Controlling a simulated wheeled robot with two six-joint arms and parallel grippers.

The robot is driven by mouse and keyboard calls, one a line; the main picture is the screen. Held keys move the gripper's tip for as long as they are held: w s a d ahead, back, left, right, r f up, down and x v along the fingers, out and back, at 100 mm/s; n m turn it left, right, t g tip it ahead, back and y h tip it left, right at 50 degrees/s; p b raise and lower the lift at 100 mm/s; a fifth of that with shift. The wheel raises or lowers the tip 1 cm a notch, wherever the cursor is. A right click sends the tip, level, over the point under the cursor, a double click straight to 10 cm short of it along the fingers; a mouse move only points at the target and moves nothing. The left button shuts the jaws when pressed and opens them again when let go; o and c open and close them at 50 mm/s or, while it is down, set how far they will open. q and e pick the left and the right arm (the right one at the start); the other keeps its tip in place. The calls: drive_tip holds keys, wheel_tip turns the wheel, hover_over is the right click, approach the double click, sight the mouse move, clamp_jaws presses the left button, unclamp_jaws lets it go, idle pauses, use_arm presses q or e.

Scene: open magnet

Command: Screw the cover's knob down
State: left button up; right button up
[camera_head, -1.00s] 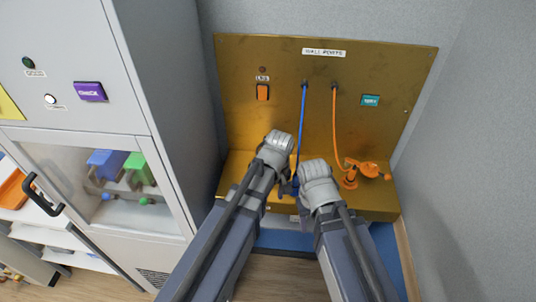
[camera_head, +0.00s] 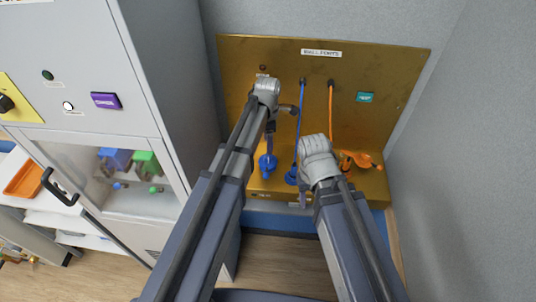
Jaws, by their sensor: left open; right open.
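My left gripper (camera_head: 276,116) is open, raised in front of the left part of the brass wall panel (camera_head: 375,60). A blue fitting (camera_head: 267,164) stands on the panel's ledge below it, apart from its fingers. A second blue fitting (camera_head: 291,177), at the lower end of a blue hose (camera_head: 301,118), stands just left of my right gripper (camera_head: 310,187). The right gripper is open over the ledge; its wrist hides most of its fingers. An orange fitting (camera_head: 357,160) with a side arm sits at the ledge's right. I cannot tell which fitting carries the cover's knob.
An orange hose (camera_head: 331,112) runs down the panel. A teal label (camera_head: 364,97) is at its right. A grey wall bounds the right.

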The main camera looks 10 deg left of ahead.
sight(268, 156)
use_arm(q)
wheel_tip(268, 156, down, 8)
drive_tip(key=b, duration=0.7)
drive_tip(key=shift+r, duration=0.2)
clamp_jaws()
